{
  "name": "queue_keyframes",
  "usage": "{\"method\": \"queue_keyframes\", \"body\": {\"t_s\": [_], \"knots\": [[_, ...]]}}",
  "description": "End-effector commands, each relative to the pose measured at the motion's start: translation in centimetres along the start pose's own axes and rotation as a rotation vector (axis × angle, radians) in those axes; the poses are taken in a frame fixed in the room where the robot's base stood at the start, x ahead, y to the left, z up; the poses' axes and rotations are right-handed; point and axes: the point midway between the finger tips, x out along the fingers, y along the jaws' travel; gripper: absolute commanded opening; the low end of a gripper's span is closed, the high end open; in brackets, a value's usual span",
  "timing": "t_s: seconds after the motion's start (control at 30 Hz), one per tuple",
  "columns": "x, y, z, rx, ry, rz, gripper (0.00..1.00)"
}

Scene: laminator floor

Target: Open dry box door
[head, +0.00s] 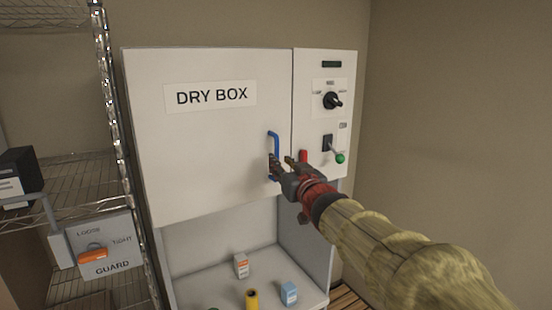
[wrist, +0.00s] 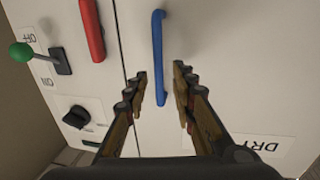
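The dry box door (head: 205,135) is a white panel labelled "DRY BOX" and looks closed. It also shows in the wrist view (wrist: 225,40), with its label upside down. A blue vertical bar handle (head: 275,142) is at the door's right edge. In the wrist view the blue handle (wrist: 158,45) passes between my fingertips, with a visible gap on each side. My gripper (head: 279,166) is at the lower part of the handle in the head view, and its open fingers also show in the wrist view (wrist: 160,75). I cannot tell whether any finger touches the handle.
A red handle (head: 303,156) is just right of the door, near my gripper. The side panel has a green-tipped lever (head: 339,158) and a black knob (head: 332,100). Small containers stand on the shelf (head: 205,290) below. A wire rack (head: 118,130) stands left.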

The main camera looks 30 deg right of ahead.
Motion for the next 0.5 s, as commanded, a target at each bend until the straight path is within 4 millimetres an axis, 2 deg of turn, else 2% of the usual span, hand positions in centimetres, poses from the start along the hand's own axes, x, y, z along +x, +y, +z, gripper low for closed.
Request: {"method": "queue_keyframes", "body": {"t_s": [0.2, 0.33, 0.5], "knots": [[3.3, 0.0, 0.0, 0.001, -0.001, 0.001, 0.26], [4.4, 0.0, 0.0, -0.001, -0.001, 0.001, 0.26], [4.8, 0.0, -0.1, 0.000, 0.000, 0.002, 0.26]]}}
